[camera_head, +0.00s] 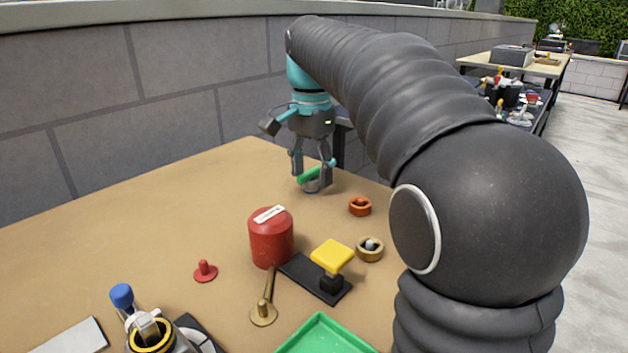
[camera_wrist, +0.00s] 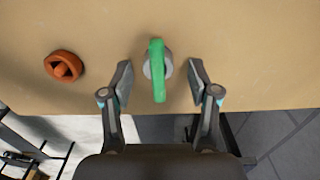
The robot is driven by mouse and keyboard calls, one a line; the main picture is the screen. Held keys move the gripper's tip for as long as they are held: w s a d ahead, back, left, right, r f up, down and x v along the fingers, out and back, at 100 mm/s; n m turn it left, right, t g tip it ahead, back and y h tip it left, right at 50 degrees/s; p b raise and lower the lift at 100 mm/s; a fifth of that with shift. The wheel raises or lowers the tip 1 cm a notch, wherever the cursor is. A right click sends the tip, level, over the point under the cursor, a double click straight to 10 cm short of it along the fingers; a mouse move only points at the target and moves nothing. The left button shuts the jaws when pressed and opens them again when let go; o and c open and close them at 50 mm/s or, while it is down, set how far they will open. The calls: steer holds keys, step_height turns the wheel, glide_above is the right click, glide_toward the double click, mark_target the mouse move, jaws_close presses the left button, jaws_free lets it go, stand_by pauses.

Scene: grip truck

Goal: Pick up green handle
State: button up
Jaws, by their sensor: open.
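The green handle (camera_wrist: 157,70) is a bar on a round grey base, near the table's edge. In the wrist view it lies between the two fingers of my gripper (camera_wrist: 160,82), with a gap on each side. My gripper is open and no finger visibly touches the handle. In the head view my gripper (camera_head: 312,177) points down at the far end of the table, with the green handle (camera_head: 310,174) between its fingers. The handle's base is partly hidden there by the fingers.
An orange ring-shaped piece (camera_wrist: 62,67) lies left of the handle in the wrist view. On the table (camera_head: 150,210) stand a red canister (camera_head: 271,240), a yellow-topped piece (camera_head: 332,255), a brass ring (camera_head: 370,249) and a green tray (camera_head: 322,338). A grey wall (camera_head: 110,90) runs along the left.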

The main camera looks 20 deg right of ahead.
mark_target(317, 178)
steer(key=shift+f, duration=0.45)
jaws_close()
steer(key=shift+r, duration=0.15)
steer(key=shift+r, duration=0.55)
steer(key=r, duration=0.2)
steer(key=d+r+p, duration=0.1)
steer(key=shift+s+r, duration=0.25)
steer(key=shift+r, duration=0.05)
steer(key=s+d+r, duration=0.5)
steer(key=d+r, duration=0.1)
steer(key=d, duration=0.3)
steer(key=shift+s+p, duration=0.2)
steer(key=shift+p, duration=0.2)
